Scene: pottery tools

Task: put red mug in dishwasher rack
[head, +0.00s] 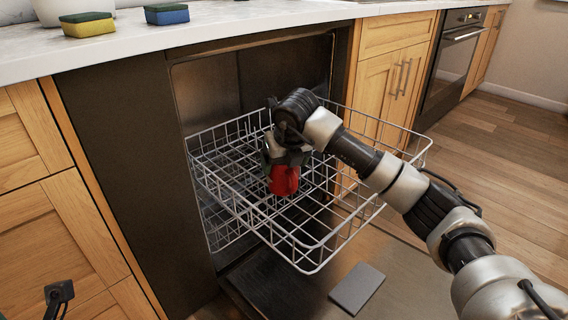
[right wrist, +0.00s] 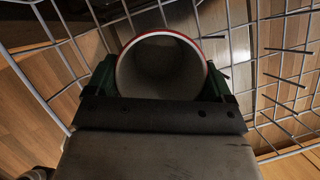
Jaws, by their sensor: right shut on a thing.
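The red mug (head: 284,180) is inside the outline of the pulled-out dishwasher rack (head: 318,268), toward its middle. My right gripper (head: 276,154) reaches down over the rack and is shut on the mug. In the right wrist view the mug (right wrist: 158,66) sits between the green fingers of the gripper (right wrist: 160,84), its pale inside and red rim facing the camera. I cannot tell whether the mug's bottom touches the rack wires. A dark part of my left gripper (head: 59,292) shows at the lower left edge; its fingers are not clear.
The rack is otherwise empty, with wire tines. The open dishwasher door (head: 300,282) lies below, with a grey rectangular panel (head: 357,288) on it. Wooden cabinets (head: 395,75) stand on both sides.

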